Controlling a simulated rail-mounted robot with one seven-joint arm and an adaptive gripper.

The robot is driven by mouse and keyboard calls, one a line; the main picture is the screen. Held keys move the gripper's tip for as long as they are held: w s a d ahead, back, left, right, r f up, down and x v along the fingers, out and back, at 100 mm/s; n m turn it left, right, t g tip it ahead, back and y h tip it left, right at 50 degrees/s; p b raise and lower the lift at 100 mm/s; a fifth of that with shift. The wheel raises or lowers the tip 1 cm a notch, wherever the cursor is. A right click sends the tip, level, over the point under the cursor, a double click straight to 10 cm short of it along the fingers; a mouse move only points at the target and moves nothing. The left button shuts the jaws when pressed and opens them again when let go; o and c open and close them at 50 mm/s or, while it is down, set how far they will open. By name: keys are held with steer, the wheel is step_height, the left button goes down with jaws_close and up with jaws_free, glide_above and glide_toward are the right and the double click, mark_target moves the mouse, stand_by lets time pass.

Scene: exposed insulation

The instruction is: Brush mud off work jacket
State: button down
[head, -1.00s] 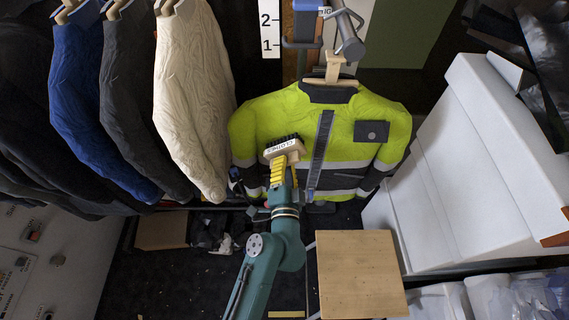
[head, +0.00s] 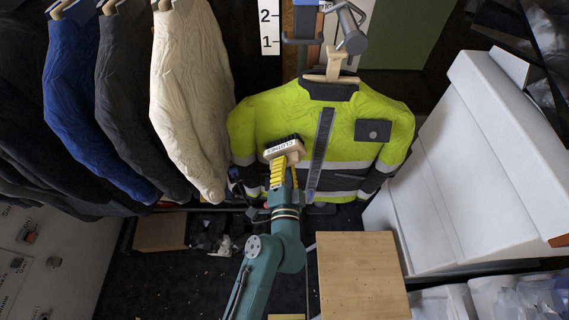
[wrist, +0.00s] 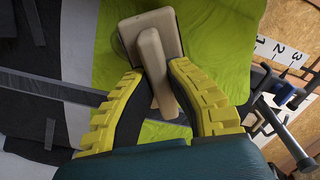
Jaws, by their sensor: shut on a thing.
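The work jacket (head: 345,125) is yellow-green with grey bands and dark lower panels. It hangs on a wooden hanger in the middle of the head view, and its yellow cloth (wrist: 220,50) fills much of the wrist view. My gripper (head: 279,172) has yellow fingers and is shut on the handle of a brush (head: 284,148) with a wooden body, dark bristles and a label reading "CLOTHES". The brush is in front of the jacket's left chest side. In the wrist view the brush's beige back (wrist: 153,55) faces me; whether its bristles touch the cloth I cannot tell. No mud is clearly visible.
A cream jacket (head: 190,100), a grey one (head: 135,110) and a blue one (head: 85,105) hang to the left. A wooden stool top (head: 360,275) is below the jacket. White stepped boxes (head: 465,170) stand to the right. A metal hook (head: 350,30) is above.

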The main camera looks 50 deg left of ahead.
step_height(320, 180, down, 7)
steer(key=b, duration=0.6)
steer(key=shift+a+r, duration=0.2)
step_height(320, 180, up, 11)
steer(key=p, duration=0.9)
steer(key=shift+f, duration=0.1)
step_height(320, 180, down, 11)
steer(key=b, duration=1)
steer(key=shift+b+v, duration=0.4)
steer(key=shift+v, duration=2.55)
